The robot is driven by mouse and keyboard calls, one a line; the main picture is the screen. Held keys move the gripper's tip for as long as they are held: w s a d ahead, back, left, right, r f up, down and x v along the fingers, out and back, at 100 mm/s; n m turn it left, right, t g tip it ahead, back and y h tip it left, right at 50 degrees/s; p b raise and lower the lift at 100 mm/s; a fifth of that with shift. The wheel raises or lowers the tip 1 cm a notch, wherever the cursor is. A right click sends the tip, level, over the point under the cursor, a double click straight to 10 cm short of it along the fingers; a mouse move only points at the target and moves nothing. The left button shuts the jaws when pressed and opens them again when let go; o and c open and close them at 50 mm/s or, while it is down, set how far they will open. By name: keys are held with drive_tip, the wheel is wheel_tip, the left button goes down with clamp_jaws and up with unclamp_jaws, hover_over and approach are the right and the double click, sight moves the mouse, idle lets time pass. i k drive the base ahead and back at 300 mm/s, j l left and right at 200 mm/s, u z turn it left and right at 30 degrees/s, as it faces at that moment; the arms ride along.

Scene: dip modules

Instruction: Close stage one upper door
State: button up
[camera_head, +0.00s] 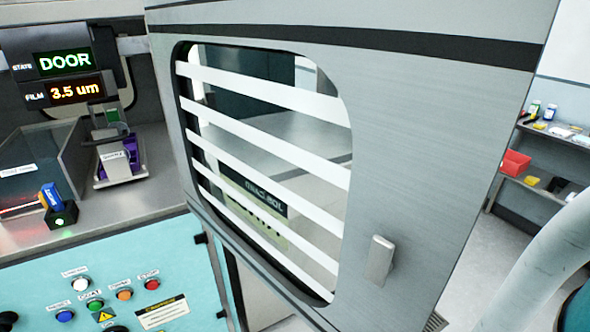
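A large grey metal door (425,150) fills the middle and right of the head view. It stands open, swung out from the machine on its left. Its window (265,150) has rounded corners and several white slanted stripes. A small pale block handle (380,260) sits on the door's lower right part. My gripper is not in view.
Left of the door, the machine's open bay (60,225) holds a purple-based fixture (120,160) and a clear box. A display (68,75) reads "DOOR" and "3.5 um". A teal button panel (120,285) is below. Shelves (545,190) with a red bin (514,163) stand far right.

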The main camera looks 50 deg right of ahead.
sight(433, 93)
drive_tip(key=k+l+u, duration=0.25)
drive_tip(key=l, duration=0.45)
drive_tip(key=k+l+u, duration=0.2)
drive_tip(key=k+l, duration=0.35)
drive_tip(key=k+l+u, duration=0.25)
drive_tip(key=k+l, duration=0.2)
drive_tip(key=l, duration=0.25)
